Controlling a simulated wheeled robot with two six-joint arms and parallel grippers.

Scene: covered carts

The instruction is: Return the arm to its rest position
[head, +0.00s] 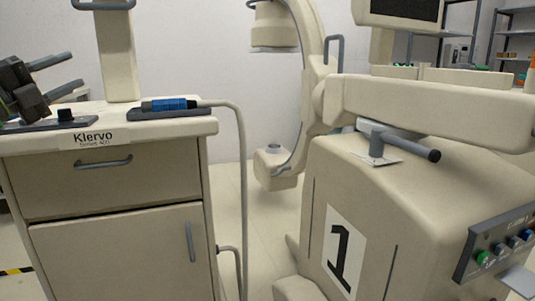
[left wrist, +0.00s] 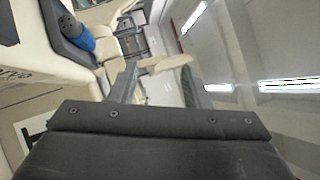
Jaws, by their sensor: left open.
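My left gripper (head: 77,69) is at the left edge of the head view, above the left part of the cream cart (head: 110,177) labelled Klervo. Its two grey fingers are apart with nothing between them. In the left wrist view the open fingers (left wrist: 158,68) point away over the scene, with only background between them. A blue connector (head: 168,104) on a pale cable lies in a dark grey holder (head: 170,114) on the cart top, to the right of the gripper and apart from it. My right gripper is not in view.
A large cream machine (head: 335,240) marked 1 stands on the right, with a grey handle (head: 405,146) on top and a side control panel (head: 495,250). The cable (head: 242,170) hangs between the cart and machine. A cream column (head: 116,55) rises from the cart.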

